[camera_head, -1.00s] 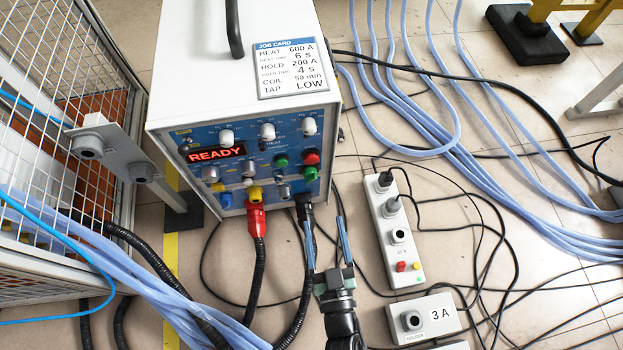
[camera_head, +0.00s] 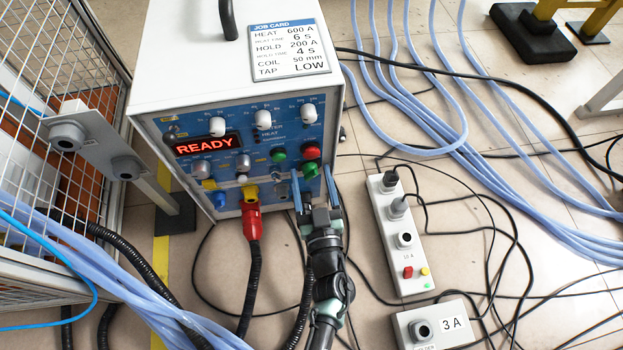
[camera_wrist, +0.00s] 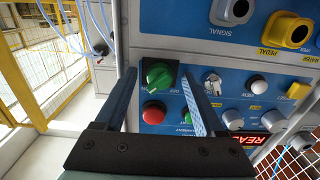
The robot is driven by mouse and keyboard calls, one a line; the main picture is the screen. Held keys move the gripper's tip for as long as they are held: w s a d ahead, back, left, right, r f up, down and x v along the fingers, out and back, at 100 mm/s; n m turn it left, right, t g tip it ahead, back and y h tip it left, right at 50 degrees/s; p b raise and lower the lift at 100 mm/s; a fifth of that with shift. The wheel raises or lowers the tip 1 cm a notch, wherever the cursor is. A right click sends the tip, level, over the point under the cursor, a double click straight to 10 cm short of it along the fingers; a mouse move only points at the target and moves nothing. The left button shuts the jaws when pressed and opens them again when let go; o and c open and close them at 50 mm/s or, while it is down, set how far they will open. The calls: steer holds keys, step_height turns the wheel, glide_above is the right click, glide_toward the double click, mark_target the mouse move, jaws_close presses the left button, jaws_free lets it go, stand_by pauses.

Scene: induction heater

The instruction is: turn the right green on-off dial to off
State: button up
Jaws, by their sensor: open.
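The right green dial (camera_head: 310,171) is at the lower right of the heater's blue front panel, below a red button (camera_head: 312,151). In the wrist view the green dial (camera_wrist: 158,75) sits on a black square plate, between my two fingers, with its ridge tilted. "OFF" lettering shows beside it. My gripper (camera_head: 312,178) is open and empty, one finger on each side of the dial; it also shows in the wrist view (camera_wrist: 158,82). I cannot tell whether the fingers touch the dial. Another green control (camera_head: 278,154) is to its left.
A metal key switch (camera_wrist: 212,82) is close beside one finger in the wrist view. A red connector with a black cable (camera_head: 251,220) hangs left of my arm. A power strip (camera_head: 403,235) and loose cables lie on the floor to the right. The display (camera_head: 205,144) reads READY.

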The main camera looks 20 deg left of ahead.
jaws_close()
stand_by(0.4)
steer(key=shift+n, duration=0.4)
steer(key=n+b, duration=0.1)
steer(key=n, duration=1.5)
steer(key=shift+d+n, duration=0.15)
steer(key=shift+n, duration=0.55)
